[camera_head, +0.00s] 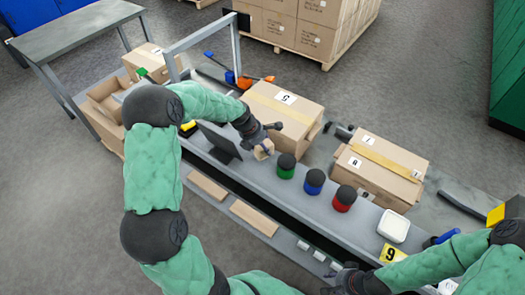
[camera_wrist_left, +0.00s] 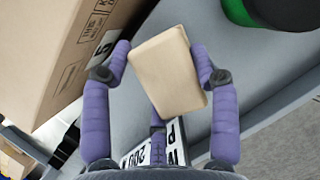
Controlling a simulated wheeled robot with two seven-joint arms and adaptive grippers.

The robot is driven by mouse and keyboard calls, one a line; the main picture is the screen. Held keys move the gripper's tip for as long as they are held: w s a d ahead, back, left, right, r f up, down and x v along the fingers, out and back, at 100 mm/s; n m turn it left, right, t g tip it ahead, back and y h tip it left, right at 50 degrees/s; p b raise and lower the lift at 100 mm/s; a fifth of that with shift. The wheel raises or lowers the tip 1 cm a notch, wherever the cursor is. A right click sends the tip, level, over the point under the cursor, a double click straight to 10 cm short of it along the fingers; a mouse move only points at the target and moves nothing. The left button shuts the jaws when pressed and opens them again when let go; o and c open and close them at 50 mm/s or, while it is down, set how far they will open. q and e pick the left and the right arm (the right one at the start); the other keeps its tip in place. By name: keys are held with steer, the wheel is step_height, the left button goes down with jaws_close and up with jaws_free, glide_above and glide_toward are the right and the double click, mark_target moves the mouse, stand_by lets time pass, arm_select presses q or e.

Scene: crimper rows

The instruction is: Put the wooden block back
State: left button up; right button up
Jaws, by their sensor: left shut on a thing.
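The wooden block (camera_head: 262,150) is light tan and sits at the end of my left arm in the head view, above the grey bench between the black screen and the green-sided container. In the left wrist view the block (camera_wrist_left: 168,72) is tilted between the purple fingers. My left gripper (camera_wrist_left: 163,65) is shut on it, a finger on either side, with a third finger below. In the head view my left gripper (camera_head: 263,146) is small and dark. My right gripper (camera_head: 340,282) is at the bottom edge, dark and partly cut off; its fingers are unclear.
Green (camera_head: 286,167), blue (camera_head: 314,182) and red (camera_head: 344,199) black-topped containers stand in a row on the bench. Large cardboard boxes (camera_head: 290,112) (camera_head: 378,170) stand behind them. A white tray (camera_head: 393,227) and a yellow number 9 sign (camera_head: 391,254) are at right. Flat wooden pieces (camera_head: 254,217) lie along the front.

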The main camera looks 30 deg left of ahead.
arm_select(q)
step_height(320, 180, down, 2)
steer(key=shift+f+b, duration=0.15)
steer(key=shift+b, duration=0.3)
steer(key=o, duration=1)
steer(key=p+v, duration=0.5)
steer(key=v, duration=0.7)
